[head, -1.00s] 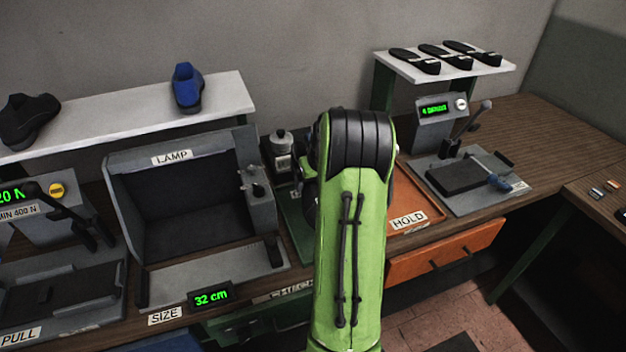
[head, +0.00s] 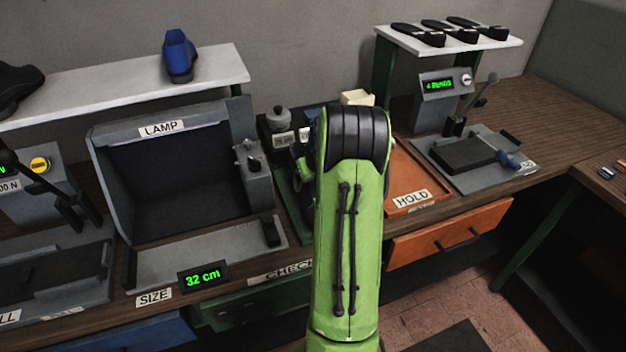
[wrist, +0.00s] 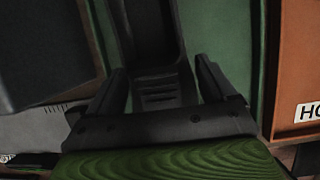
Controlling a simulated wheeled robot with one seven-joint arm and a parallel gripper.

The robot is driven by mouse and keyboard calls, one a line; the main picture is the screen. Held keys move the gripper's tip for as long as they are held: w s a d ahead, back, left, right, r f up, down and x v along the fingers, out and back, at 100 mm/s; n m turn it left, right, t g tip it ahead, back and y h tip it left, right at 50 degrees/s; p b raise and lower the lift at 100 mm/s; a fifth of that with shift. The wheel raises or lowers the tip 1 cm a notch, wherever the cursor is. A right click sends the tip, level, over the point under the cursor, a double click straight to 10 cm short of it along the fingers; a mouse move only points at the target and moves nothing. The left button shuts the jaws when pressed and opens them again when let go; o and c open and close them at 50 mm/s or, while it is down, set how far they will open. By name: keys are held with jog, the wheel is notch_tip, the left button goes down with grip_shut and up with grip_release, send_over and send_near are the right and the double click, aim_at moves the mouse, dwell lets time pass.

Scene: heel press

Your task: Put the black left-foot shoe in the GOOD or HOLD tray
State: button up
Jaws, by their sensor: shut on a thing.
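My gripper (wrist: 161,68) is shut on a long dark thing (wrist: 148,28), which looks like the black shoe. Only part of it shows, with a ridged patch between the fingers, and which foot it fits cannot be told. In the wrist view it is over a green surface (wrist: 222,35), left of the orange HOLD tray (wrist: 289,65). In the head view my arm hides the gripper and its load. The HOLD tray (head: 401,207) shows there just right of my arm. No GOOD label is readable in view.
A white shelf (head: 120,88) at the back left bears a blue shoe (head: 179,57) and another black shoe (head: 18,88). The grey LAMP booth (head: 180,170) stands left of my arm. A lever device (head: 445,98) and a grey plate (head: 480,180) lie to the right.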

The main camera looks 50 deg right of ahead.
jog(key=shift+f, duration=0.35)
dwell(0.4)
jog(key=o, duration=1.3)
jog(key=p+v, duration=0.2)
jog(key=v, duration=1.3)
jog(key=shift+s+r, duration=0.15)
jog(key=shift+r, duration=0.2)
jog(key=shift+a, duration=0.15)
